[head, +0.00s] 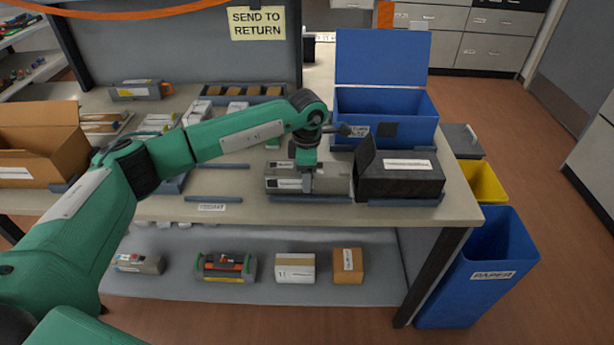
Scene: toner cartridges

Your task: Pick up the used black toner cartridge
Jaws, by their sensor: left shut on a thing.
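A grey toner cartridge (333,181) with a pale label on its left part lies near the front edge of the bench, left of a black box. It appears to be the used black cartridge, but its label is too small to read. My left gripper (306,176) reaches down onto it from above and is shut on it, near its middle. The fingers hide part of the cartridge. I cannot tell whether it is clear of the bench top. My right gripper is not in view.
A cardboard box (40,150) stands at far left. Blue strips (310,199) line the bench front. A blue paper bin (470,290) stands at right.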

